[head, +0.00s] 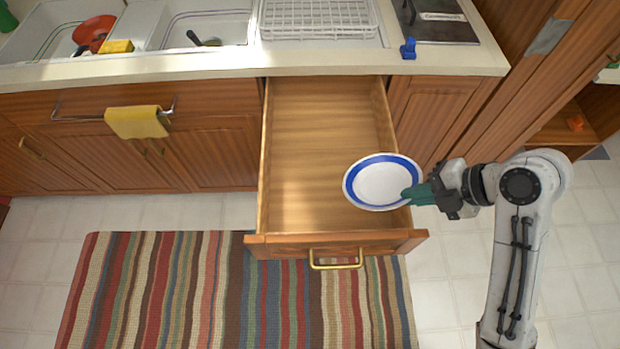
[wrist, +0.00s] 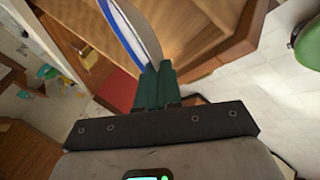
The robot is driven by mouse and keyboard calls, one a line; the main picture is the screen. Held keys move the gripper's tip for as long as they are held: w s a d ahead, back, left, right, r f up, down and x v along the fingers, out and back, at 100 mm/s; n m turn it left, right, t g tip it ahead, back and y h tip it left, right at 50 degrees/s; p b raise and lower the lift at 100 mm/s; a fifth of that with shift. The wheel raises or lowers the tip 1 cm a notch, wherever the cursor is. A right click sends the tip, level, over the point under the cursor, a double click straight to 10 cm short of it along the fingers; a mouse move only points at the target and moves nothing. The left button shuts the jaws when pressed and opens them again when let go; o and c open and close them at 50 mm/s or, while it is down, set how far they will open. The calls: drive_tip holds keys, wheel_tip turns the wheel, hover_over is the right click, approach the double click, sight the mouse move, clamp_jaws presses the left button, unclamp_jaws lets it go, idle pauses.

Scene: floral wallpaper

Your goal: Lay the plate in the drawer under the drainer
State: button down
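A white plate with a blue band (head: 383,182) is held over the front right part of the open drawer (head: 320,120). My gripper (head: 418,194) has green fingers, shut on the plate's right edge. In the wrist view the plate (wrist: 138,25) shows edge-on, rising from between the closed fingertips (wrist: 157,75). The drawer is pulled out and looks empty, with its brass handle (head: 336,262) at the front. The white wire drainer (head: 318,18) sits on the counter above the drawer. The plate's height above the drawer floor is hard to tell.
The counter (head: 200,67) with a double sink runs along the back. A blue object (head: 408,48) stands at its edge. A yellow towel (head: 138,122) hangs on a left rail. A striped rug (head: 200,290) lies below, and an open orange-brown shelf (head: 560,130) is at right.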

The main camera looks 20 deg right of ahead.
drive_tip(key=p, duration=0.1)
approach(361, 177)
drive_tip(key=a+f, duration=0.4)
drive_tip(key=shift+w, duration=0.4)
drive_tip(key=w+f, duration=0.1)
drive_tip(key=w+a+f, duration=0.1)
drive_tip(key=f, duration=0.1)
drive_tip(key=w+f, duration=0.1)
drive_tip(key=f, duration=0.1)
drive_tip(key=shift+w+a, duration=0.2)
drive_tip(key=shift+a, duration=0.1)
drive_tip(key=shift+w+a+f, duration=0.2)
drive_tip(key=shift+w+f, duration=0.15)
drive_tip(key=shift+f, duration=0.1)
drive_tip(key=shift+f+p, duration=0.6)
drive_tip(key=shift+f, duration=1)
drive_tip(key=shift+f, duration=0.1)
drive_tip(key=shift+f, duration=0.15)
drive_tip(key=c, duration=1.3)
unclamp_jaws()
